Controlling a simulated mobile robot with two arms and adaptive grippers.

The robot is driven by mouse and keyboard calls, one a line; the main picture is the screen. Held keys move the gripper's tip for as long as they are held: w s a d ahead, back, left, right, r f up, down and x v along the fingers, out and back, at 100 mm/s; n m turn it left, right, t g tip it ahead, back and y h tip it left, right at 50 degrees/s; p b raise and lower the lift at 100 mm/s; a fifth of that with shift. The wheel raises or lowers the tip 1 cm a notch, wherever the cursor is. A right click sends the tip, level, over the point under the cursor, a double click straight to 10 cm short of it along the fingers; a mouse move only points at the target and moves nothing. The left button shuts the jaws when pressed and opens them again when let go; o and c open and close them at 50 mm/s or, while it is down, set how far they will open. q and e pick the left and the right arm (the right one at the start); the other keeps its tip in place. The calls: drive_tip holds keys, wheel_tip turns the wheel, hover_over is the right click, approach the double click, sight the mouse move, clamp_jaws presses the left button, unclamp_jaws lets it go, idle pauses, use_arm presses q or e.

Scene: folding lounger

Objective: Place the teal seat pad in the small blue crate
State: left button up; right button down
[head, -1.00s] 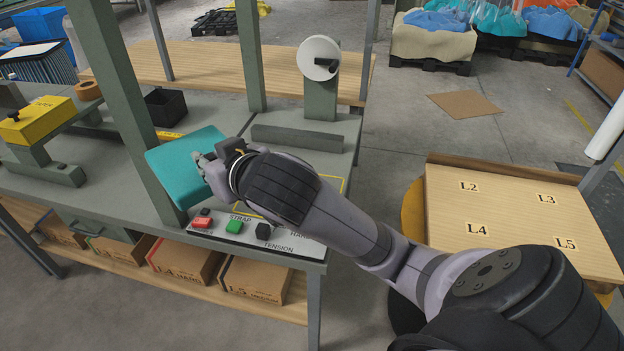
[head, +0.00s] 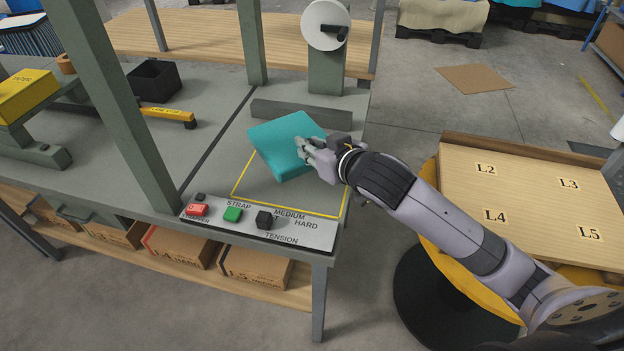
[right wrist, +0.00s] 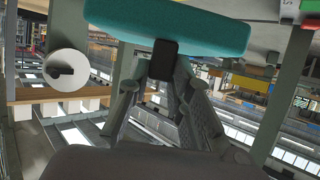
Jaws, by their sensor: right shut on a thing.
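The teal seat pad (head: 278,141) is tilted above the right part of the grey workbench, over the yellow outlined square. My right gripper (head: 312,155) is shut on its right edge. In the right wrist view the pad (right wrist: 190,28) spans the top, with the fingers of the right gripper (right wrist: 165,60) against it. My left gripper is not in view.
The workbench (head: 225,130) carries a control panel (head: 262,222), a low grey bar (head: 300,112), a white roll (head: 326,25), a black bin (head: 154,80) and a green post (head: 118,110). A wooden board with labels (head: 530,195) stands to the right.

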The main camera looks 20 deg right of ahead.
wheel_tip(320, 180, down, 5)
drive_tip(key=shift+w+r, duration=0.1)
drive_tip(key=shift+f, duration=0.25)
wheel_tip(320, 180, down, 4)
drive_tip(key=shift+r+b, duration=0.2)
drive_tip(key=shift+b, duration=0.25)
drive_tip(key=shift+f, duration=0.35)
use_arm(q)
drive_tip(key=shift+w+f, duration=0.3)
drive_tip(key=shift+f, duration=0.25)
use_arm(e)
drive_tip(key=c, duration=1.4)
unclamp_jaws()
drive_tip(key=shift+c, duration=0.2)
